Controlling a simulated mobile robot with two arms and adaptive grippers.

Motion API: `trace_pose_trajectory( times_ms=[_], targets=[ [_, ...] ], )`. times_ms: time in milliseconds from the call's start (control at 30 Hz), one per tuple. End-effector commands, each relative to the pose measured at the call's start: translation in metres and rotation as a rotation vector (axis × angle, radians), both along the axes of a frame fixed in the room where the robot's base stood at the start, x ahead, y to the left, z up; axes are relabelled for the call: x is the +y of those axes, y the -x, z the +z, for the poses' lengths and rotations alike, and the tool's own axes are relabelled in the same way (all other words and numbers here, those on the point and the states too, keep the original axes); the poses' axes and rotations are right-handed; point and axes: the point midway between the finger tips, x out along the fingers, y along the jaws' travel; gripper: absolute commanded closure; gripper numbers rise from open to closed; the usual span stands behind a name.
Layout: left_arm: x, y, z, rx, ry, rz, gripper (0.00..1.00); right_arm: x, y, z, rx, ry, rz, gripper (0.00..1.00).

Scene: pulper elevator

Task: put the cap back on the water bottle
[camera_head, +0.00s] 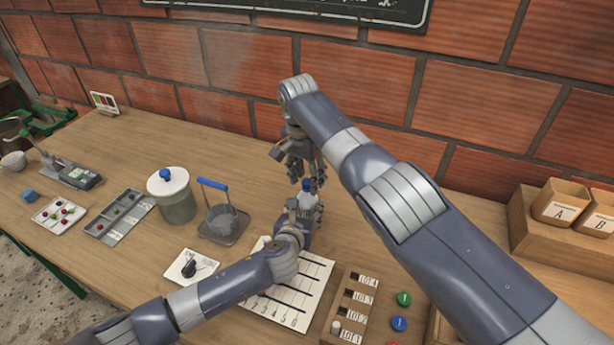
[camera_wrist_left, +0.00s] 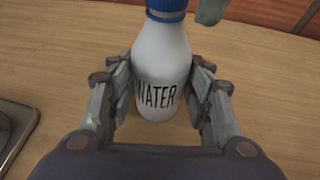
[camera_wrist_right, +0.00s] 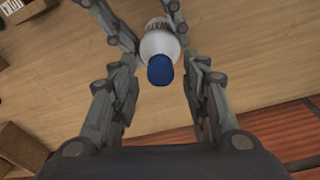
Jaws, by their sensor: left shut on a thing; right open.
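The white water bottle (camera_wrist_left: 162,72) stands upright on the table, with "WATER" lettered on its side. The blue cap (camera_wrist_right: 160,70) is on the bottle's mouth; whether it is fully seated I cannot tell. In the head view the cap (camera_head: 306,184) shows just below my right gripper. My left gripper (camera_wrist_left: 163,95) is shut on the bottle's body, one finger on each side. My right gripper (camera_wrist_right: 160,85) is open above the cap, its fingers apart on both sides of it. The right gripper (camera_head: 310,178) points down in the head view.
A lined sheet (camera_head: 310,280) and a numbered wooden rack (camera_head: 352,305) lie in front. The brick wall (camera_head: 250,70) stands close behind.

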Motion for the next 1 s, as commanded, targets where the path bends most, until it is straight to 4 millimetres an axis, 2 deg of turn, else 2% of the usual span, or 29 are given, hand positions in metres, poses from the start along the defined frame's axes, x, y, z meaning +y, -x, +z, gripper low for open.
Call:
trace_pose_trajectory(
  times_ms=[333,600,667,700,733,1000],
  targets=[
    [0.0,0.001,-0.002,0.004,-0.001,-0.001,1.0,0.0,-0.001,0.04,-0.002,-0.001,0.0,0.58],
    [0.0,0.001,-0.002,0.004,-0.001,-0.001,1.0,0.0,0.0,0.044,0.0,0.0,0.0,0.58],
    [0.0,0.001,-0.002,0.004,-0.001,-0.001,1.0,0.0,0.0,0.044,0.0,0.0,0.001,0.46],
    [0.0,0.001,-0.002,0.004,-0.001,-0.001,1.0,0.0,0.0,0.044,0.0,0.0,0.001,0.37],
    [0.0,0.001,-0.002,0.004,-0.001,-0.001,1.0,0.0,0.0,0.044,0.0,0.0,0.001,0.34],
    [0.0,0.001,-0.002,0.004,-0.001,-0.001,1.0,0.0,0.0,0.044,0.0,0.0,0.0,0.34]
  ],
)
